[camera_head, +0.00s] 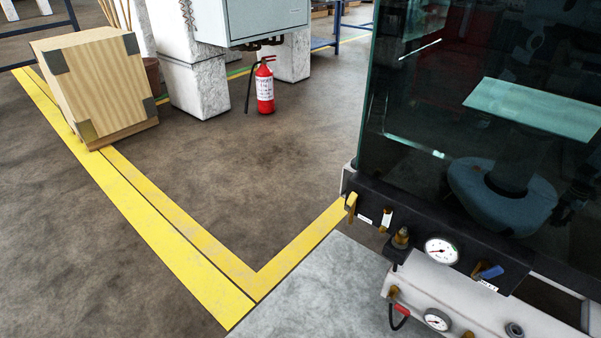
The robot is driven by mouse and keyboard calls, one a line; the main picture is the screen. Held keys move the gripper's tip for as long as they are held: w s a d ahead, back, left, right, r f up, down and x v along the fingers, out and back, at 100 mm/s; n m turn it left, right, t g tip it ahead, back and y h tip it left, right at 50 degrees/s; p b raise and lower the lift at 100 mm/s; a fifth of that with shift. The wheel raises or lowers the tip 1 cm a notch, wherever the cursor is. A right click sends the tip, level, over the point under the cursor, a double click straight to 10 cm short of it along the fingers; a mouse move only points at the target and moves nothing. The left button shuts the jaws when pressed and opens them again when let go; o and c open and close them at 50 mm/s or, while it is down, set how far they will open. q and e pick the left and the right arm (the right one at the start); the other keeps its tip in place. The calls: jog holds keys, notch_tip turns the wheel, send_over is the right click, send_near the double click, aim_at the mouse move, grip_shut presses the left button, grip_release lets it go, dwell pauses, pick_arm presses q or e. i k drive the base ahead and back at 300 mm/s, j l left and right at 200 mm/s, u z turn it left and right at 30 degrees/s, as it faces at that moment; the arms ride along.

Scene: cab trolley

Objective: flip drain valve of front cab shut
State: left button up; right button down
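The front cab (480,120), with dark tinted glass, fills the right side of the head view. A black valve panel (415,232) runs along its lower edge. On the panel are a yellow lever (351,203) standing roughly upright at the left end, a small pale lever (386,218), a brass valve (401,239), a round white gauge (441,250) and a blue lever (491,271). A red-handled fitting (401,311) hangs from the pale housing below. The labels are too small to read, so I cannot tell which is the drain valve. Neither gripper shows.
A second gauge (437,319) sits on the pale housing (470,300). A light grey slab (330,295) lies in front of the panel. A wooden crate (98,82) stands at the left, and a red fire extinguisher (264,88) at the back. The brown floor between is clear.

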aim_at(352, 198)
jog(key=i+j+z, duration=0.1)
jog(key=j, duration=0.4)
jog(key=i+j+z, duration=0.1)
jog(key=j, duration=0.4)
jog(key=i+j+z, duration=0.1)
jog(key=j, duration=0.45)
jog(key=i+j+z, duration=0.1)
jog(key=j, duration=0.4)
jog(key=i+j+z, duration=0.15)
jog(key=j, duration=0.4)
